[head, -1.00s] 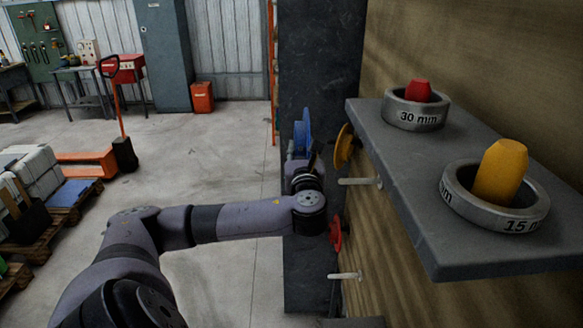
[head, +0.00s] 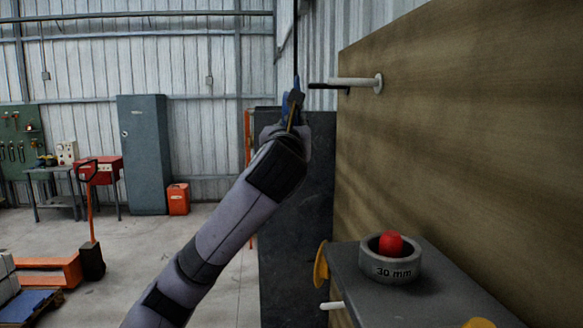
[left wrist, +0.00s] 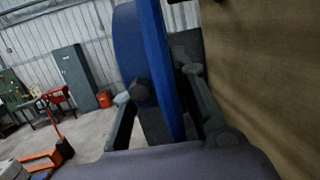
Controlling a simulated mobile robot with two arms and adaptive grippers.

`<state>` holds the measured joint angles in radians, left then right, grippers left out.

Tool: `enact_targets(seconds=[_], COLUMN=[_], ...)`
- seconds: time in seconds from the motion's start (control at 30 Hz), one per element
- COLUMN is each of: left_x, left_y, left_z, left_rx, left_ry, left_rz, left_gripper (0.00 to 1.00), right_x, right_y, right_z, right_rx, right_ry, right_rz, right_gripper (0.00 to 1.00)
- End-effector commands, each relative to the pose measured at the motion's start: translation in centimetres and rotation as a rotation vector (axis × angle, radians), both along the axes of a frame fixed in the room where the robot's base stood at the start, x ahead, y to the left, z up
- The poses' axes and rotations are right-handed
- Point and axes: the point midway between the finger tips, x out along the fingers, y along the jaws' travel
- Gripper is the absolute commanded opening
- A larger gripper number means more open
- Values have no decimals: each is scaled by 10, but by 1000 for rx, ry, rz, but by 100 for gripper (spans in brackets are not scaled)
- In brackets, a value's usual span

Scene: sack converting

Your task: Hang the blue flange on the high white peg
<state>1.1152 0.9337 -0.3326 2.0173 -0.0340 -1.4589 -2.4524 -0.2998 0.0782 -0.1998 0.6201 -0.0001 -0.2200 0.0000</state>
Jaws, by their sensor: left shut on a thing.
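The blue flange (left wrist: 172,70) stands on edge between the fingers of my left gripper (left wrist: 160,95) in the left wrist view, large and close. In the head view my left gripper (head: 292,108) is raised and shut on the flange, of which only a narrow blue part (head: 284,107) shows; the arm hides the rest. A high white peg (head: 352,82) sticks out leftward from the wooden board, right of and slightly above the gripper. The flange and this peg are apart in the picture. My right gripper is not in view.
The wooden board (head: 450,130) fills the right side. A grey shelf (head: 400,308) on it holds a 30 mm ring (head: 390,268) with a red plug. A yellow disc (head: 320,265) and a lower white peg (head: 332,305) show beside it.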

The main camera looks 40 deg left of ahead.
Motion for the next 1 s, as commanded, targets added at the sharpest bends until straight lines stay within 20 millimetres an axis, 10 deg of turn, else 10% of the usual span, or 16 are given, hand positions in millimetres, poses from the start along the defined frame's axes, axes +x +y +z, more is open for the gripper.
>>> enact_targets(seconds=[0.3, 1.0], left_x=[-18, 2], left_y=[-10, -28], left_z=[61, 62], left_rx=[14, 14], left_ry=[-24, -24], left_rz=[-53, -57], left_gripper=[0, 0], right_x=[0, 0], right_y=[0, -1], right_z=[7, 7], right_rx=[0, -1], right_ry=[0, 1], right_rz=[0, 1], right_gripper=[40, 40])
